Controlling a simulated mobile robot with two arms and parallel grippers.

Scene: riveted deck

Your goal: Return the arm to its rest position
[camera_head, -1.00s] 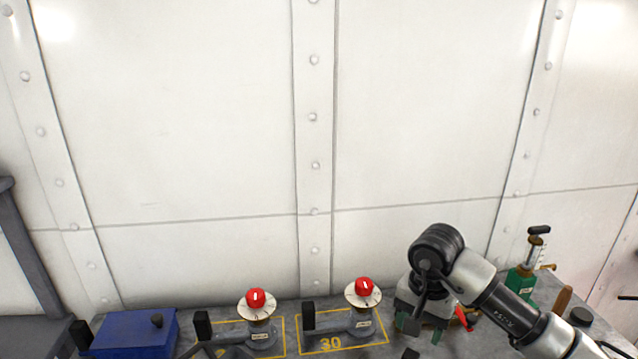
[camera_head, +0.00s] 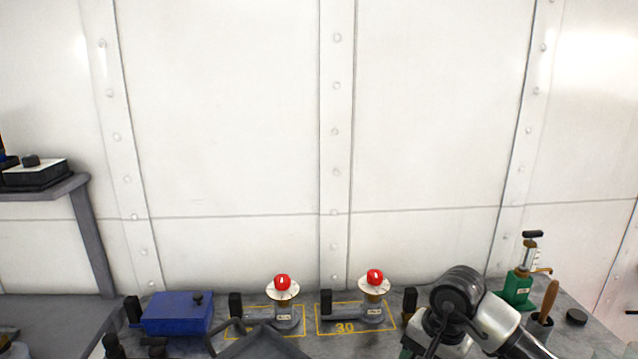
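My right arm (camera_head: 497,318) comes in from the lower right, with its dark rounded joint (camera_head: 457,292) over the right part of the bench. My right gripper hangs below that joint. Its fingers are hidden or cut off by the bottom edge, so I cannot tell whether it is open. Nothing held shows. My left gripper is not in view.
Two red-knobbed devices (camera_head: 283,283) (camera_head: 375,278) stand in yellow outlines on the grey bench. A blue box (camera_head: 177,312) is to their left. A green bottle-like device (camera_head: 518,288) and a wooden-handled tool (camera_head: 549,300) stand right. A riveted white wall (camera_head: 230,120) rises behind.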

